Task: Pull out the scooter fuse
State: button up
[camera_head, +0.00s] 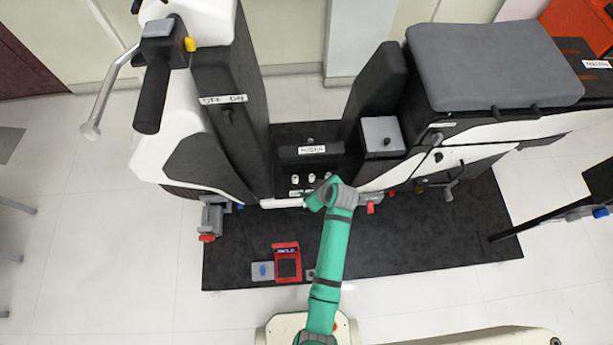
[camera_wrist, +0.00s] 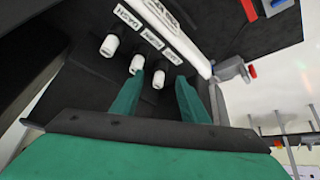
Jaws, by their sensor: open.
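Three white fuses stand in a row in the scooter's dark floor recess, clear in the wrist view: a left one (camera_wrist: 109,46), a middle one (camera_wrist: 136,64) and a right one (camera_wrist: 158,79). Small white labels (camera_wrist: 152,38) lie beside them, mostly hard to read. In the head view the fuses (camera_head: 295,180) are small and partly hidden by my arm. My gripper (camera_wrist: 161,77) is open, its green fingers pointing towards the row. The right fuse shows between the fingertips, the middle one beside the left fingertip. I cannot tell whether the fingers reach around the right fuse.
A white bar (camera_wrist: 181,38) runs beside the labels. The white and black scooter (camera_head: 228,90) rises on both sides of the recess. Clamps with red handles (camera_head: 207,237) stand at the edge.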

aim_at(295, 177)
jog(key=w+a+r+n+g+y, duration=0.1)
jog(key=w+a+r, duration=0.1)
jog(key=w, duration=0.2)
jog(key=x, duration=1)
jog(key=shift+w, duration=0.1)
grip_shut()
jog(key=shift+r, duration=0.15)
jog(key=shift+r, duration=2.35)
